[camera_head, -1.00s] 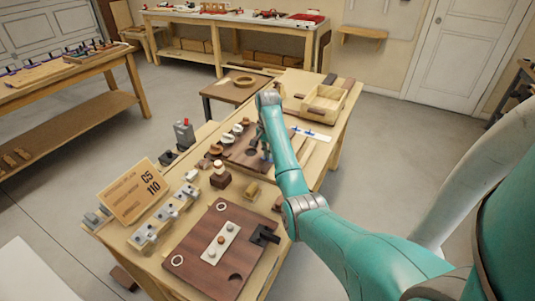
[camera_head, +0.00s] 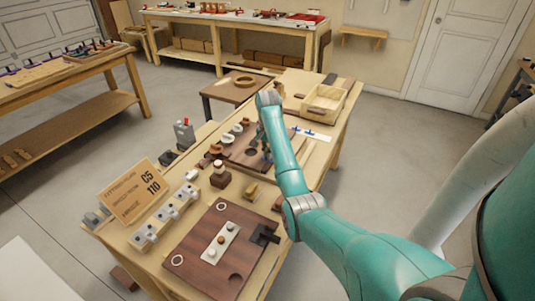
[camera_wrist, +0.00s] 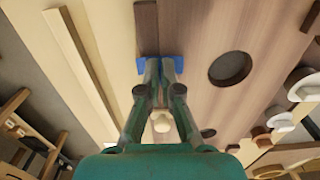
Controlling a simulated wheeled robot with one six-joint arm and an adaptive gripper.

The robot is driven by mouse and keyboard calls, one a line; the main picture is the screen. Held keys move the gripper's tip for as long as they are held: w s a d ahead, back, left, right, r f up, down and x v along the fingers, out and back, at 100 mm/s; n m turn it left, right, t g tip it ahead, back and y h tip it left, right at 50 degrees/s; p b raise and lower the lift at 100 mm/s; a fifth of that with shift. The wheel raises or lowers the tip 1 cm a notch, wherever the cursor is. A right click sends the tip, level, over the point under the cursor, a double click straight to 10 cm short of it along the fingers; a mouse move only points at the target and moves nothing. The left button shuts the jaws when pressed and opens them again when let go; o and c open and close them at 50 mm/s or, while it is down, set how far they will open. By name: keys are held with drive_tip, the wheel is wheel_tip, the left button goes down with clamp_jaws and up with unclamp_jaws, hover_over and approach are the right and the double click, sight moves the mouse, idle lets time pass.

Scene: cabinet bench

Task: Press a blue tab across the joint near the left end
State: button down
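A blue tab (camera_wrist: 142,66) shows on both sides of my fingertips in the wrist view. My gripper (camera_wrist: 160,66) is nearly closed, with the middle of the tab hidden between and under its fingers. The tab lies over the seam between a pale board (camera_wrist: 105,30) and a brown board (camera_wrist: 205,40), at the end of a dark strip (camera_wrist: 146,28). I cannot tell whether it touches the surface. In the head view my gripper (camera_head: 265,150) is low over the brown board (camera_head: 245,158), partly hidden by my arm. More blue tabs (camera_head: 309,134) lie on a white strip beyond.
A round hole (camera_wrist: 230,68) and pale cups (camera_wrist: 305,85) are to the right in the wrist view. On the bench are a wooden tray (camera_head: 325,103), a sign (camera_head: 135,190), metal fixtures (camera_head: 165,215) and a nearer brown board (camera_head: 195,250).

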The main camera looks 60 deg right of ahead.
drive_tip(key=shift+f, duration=0.5)
idle(1.2)
drive_tip(key=c, duration=1.8)
unclamp_jaws()
drive_tip(key=shift+a, duration=0.1)
drive_tip(key=shift+c, duration=0.2)
drive_tip(key=o, duration=1)
drive_tip(key=shift+r, duration=0.15)
